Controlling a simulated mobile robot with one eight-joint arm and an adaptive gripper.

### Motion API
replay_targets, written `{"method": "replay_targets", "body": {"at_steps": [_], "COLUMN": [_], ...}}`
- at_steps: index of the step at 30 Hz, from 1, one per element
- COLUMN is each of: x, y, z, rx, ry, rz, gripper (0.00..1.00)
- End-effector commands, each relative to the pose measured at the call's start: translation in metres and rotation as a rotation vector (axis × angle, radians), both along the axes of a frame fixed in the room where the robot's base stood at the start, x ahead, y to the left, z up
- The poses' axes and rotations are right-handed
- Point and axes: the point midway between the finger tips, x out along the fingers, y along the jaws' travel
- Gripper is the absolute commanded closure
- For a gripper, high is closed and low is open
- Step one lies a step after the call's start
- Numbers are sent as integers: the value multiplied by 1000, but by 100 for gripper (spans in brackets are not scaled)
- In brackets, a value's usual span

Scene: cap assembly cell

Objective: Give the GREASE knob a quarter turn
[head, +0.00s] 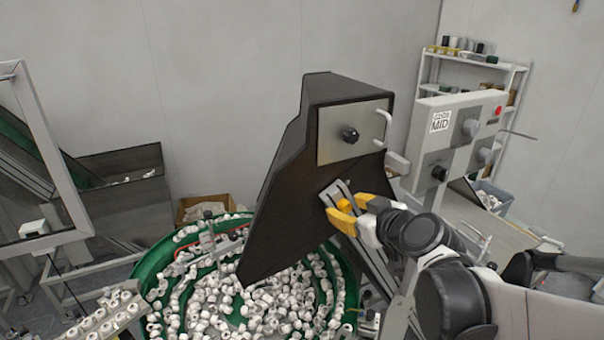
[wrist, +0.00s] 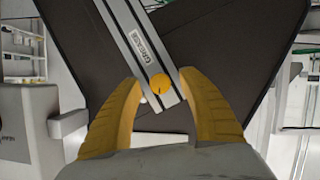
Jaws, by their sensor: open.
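The GREASE knob (wrist: 161,84) is a small round orange-yellow knob with a short dark mark on its face. It sits on a grey metal strip (wrist: 137,38) lettered GREASE, fixed to the dark hopper. In the head view the knob (head: 344,205) shows beside my gripper's fingers. My gripper (head: 342,212) has yellow fingers and is open. In the wrist view its fingertips (wrist: 160,76) stand on either side of the knob, with a gap on both sides. I cannot tell how far the tips are from the strip in depth.
The dark hopper (head: 285,170) hangs over a green bowl (head: 152,268) full of white caps. A black knob (head: 350,135) and a handle (head: 384,127) are on its upper panel. A control panel marked MID (head: 440,122) stands close at right.

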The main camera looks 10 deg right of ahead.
Motion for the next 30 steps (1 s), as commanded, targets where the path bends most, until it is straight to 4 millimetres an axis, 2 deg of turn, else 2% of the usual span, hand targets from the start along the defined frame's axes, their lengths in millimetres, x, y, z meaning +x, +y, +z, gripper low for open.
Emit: {"method": "replay_targets", "body": {"at_steps": [9, 10, 14, 15, 23, 30], "x": [2, 2, 2, 2, 2, 2], "y": [0, 0, 0, 0, 0, -1], "z": [-1, -1, -1, -1, -1, -2], "rx": [0, 0, 0, 0, 13, 106], "ry": [0, 0, 0, 0, 4, 35], "rz": [0, 0, 0, 0, 0, -2], "gripper": [52, 56, 96, 100, 100, 100]}}
